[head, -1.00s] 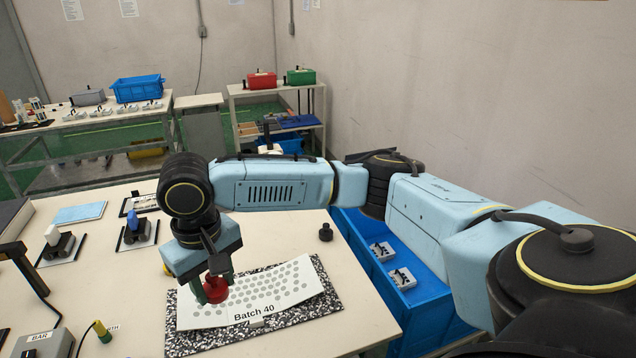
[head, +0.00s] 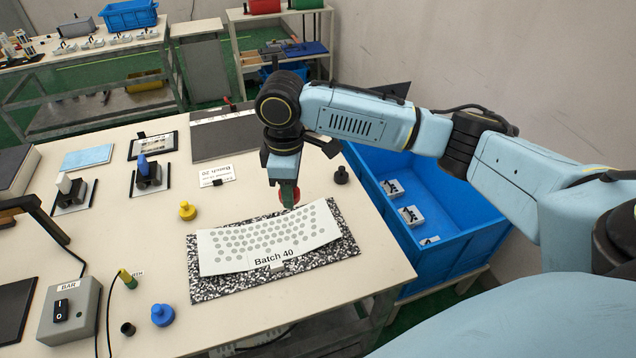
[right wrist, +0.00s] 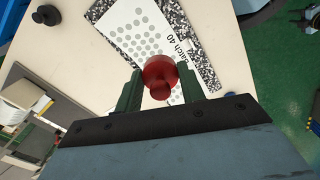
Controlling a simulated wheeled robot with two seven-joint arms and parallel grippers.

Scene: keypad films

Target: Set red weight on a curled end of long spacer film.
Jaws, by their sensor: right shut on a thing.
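The long spacer film (head: 270,238) is a white sheet with grey dots, marked "Batch 40". It lies on a speckled black-and-white board (head: 300,275), and its left and right ends look curled up. My right gripper (head: 287,200) is shut on the red weight (head: 290,196), above the film's far edge. In the right wrist view the red weight (right wrist: 160,76) sits between the green fingers of the right gripper (right wrist: 158,88), with the film (right wrist: 140,30) beyond it. The gap between weight and film is hard to judge. My left gripper is not in view.
A black weight (head: 341,175) stands right of my right gripper. A yellow weight (head: 187,211) and a blue weight (head: 162,315) stand left of the board. A switch box (head: 68,310) is at front left. A blue crate (head: 440,250) stands beyond the table's right edge.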

